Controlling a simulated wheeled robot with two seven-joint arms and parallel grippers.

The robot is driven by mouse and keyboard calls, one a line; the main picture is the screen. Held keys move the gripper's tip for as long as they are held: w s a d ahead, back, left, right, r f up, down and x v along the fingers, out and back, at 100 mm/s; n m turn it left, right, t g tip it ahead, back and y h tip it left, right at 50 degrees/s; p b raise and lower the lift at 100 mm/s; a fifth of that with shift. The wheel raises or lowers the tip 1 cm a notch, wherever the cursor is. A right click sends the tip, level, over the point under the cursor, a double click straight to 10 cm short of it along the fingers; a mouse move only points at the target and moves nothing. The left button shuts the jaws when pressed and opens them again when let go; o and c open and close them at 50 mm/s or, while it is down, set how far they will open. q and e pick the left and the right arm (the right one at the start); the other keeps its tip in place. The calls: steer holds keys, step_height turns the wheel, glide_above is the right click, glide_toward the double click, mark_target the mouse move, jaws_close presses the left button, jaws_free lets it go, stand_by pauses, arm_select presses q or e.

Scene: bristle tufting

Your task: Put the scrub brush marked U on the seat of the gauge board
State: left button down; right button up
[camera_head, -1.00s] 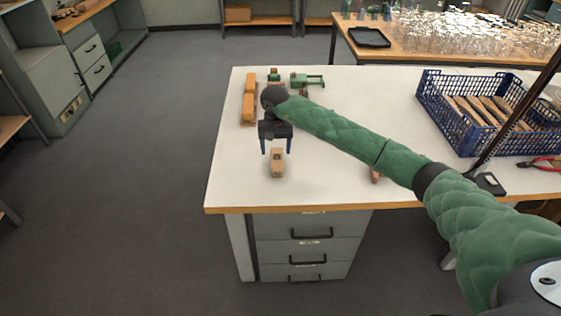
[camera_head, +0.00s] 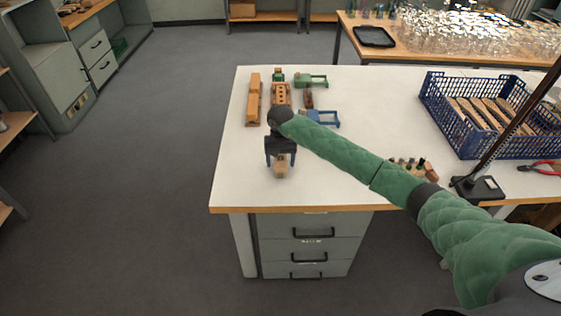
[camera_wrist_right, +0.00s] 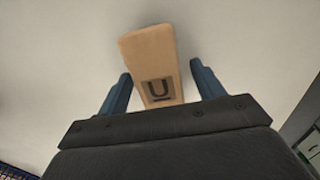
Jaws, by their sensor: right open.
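The scrub brush marked U is a tan wooden block (camera_head: 281,171) near the front left of the white table. In the right wrist view its U label shows on the block (camera_wrist_right: 159,90). My right gripper (camera_head: 281,174) is open, with one finger on each side of the block; gaps show between fingers and block in the wrist view. The gauge board is not clear to me: a long orange wooden piece (camera_head: 253,105) and a wooden block with holes (camera_head: 281,94) stand at the back left of the table. My left gripper is not in view.
Green clamp-like pieces (camera_head: 312,81) and a blue one (camera_head: 325,118) stand beside the wooden pieces. A blue crate (camera_head: 437,104) holds wooden pieces at the right. A black stand (camera_head: 478,188) and small dark-topped items (camera_head: 408,166) lie nearer.

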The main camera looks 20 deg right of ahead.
steer(key=shift+f, duration=0.15)
steer(key=c, duration=1.2)
steer(key=shift+r, duration=0.2)
